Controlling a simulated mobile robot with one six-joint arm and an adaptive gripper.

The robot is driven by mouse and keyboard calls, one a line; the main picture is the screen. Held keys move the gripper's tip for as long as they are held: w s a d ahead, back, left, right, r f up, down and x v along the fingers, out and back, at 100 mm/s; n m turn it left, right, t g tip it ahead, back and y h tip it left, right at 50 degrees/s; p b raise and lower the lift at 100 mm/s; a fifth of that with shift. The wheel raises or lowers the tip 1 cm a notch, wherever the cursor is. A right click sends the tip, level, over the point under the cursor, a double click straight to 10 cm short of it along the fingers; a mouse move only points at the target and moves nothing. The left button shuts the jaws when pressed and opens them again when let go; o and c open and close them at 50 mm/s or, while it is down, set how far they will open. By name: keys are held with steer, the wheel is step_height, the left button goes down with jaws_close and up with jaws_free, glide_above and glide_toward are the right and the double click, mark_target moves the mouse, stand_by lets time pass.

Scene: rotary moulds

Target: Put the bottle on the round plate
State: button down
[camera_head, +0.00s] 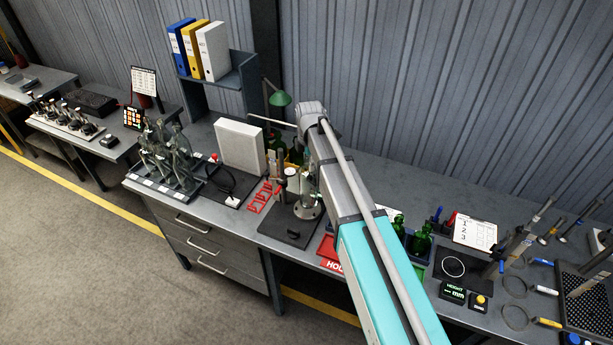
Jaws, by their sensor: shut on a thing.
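The round plate (453,266) looks like a dark disc with a white rim on a black pad, at the right part of the bench, and nothing stands on it. Green bottles (421,241) stand in a crate just left of it, partly behind my arm. More green bottles (297,151) stand farther back, left of my arm. My arm reaches from the bottom edge up over the middle of the bench. My gripper does not show; the arm seems to hide it. I cannot tell which bottle is meant, or see one held.
A height display (453,291) and a button box (480,302) sit in front of the plate, with a clipboard (475,231) behind it. A metal stand (307,207), a red tray (331,247) and dark glassy figures (167,153) are left of my arm.

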steer(key=w+f+b, duration=0.4)
steer(key=f, duration=0.1)
steer(key=shift+a, duration=0.3)
steer(key=shift+w+f+b, duration=0.2)
steer(key=shift+f+b, duration=0.8)
steer(key=shift+b, duration=0.1)
steer(key=shift+w+f+b, duration=0.2)
steer(key=shift+f+b, duration=0.75)
steer(key=shift+b, duration=0.15)
steer(key=shift+f, duration=0.1)
steer(key=shift+c, duration=1.1)
jaws_free()
steer(key=shift+r, duration=0.2)
step_height(320, 180, up, 12)
steer(key=p, duration=1.2)
